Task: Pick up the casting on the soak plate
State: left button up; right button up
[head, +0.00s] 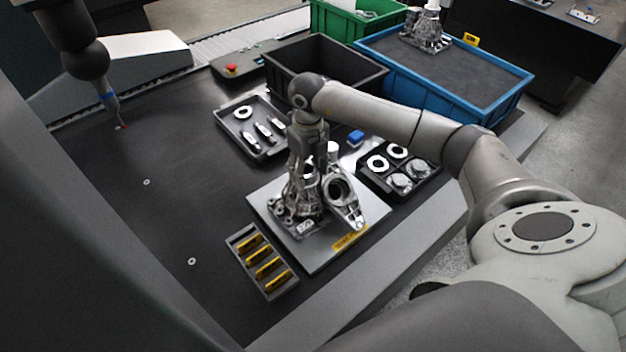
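The soak plate (264,209) is a light grey square plate with a yellow label on its front edge. A grey metal casting (343,199) stands on it, with a round bored opening and a pointed lug at the right. More grey metal with a flanged foot (298,220) shows to its left, and I cannot tell whether it is the same part. My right gripper (306,178) points down over the plate, directly at the casting. Its fingertips blend with the metal, so its grip is unclear. My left gripper is not in view.
A small tray of yellow pieces (239,239) lies left of the plate. Parts trays (226,128) (379,184) lie behind it. A black bin (277,72), green bin (318,17) and blue bin (500,107) holding another casting (427,34) stand behind. A probe (110,105) hangs at upper left.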

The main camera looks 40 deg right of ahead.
jog(key=c, duration=0.7)
jog(key=shift+w+d+r, duration=0.1)
jog(key=shift+w+r, duration=0.1)
jog(key=shift+c, duration=0.6)
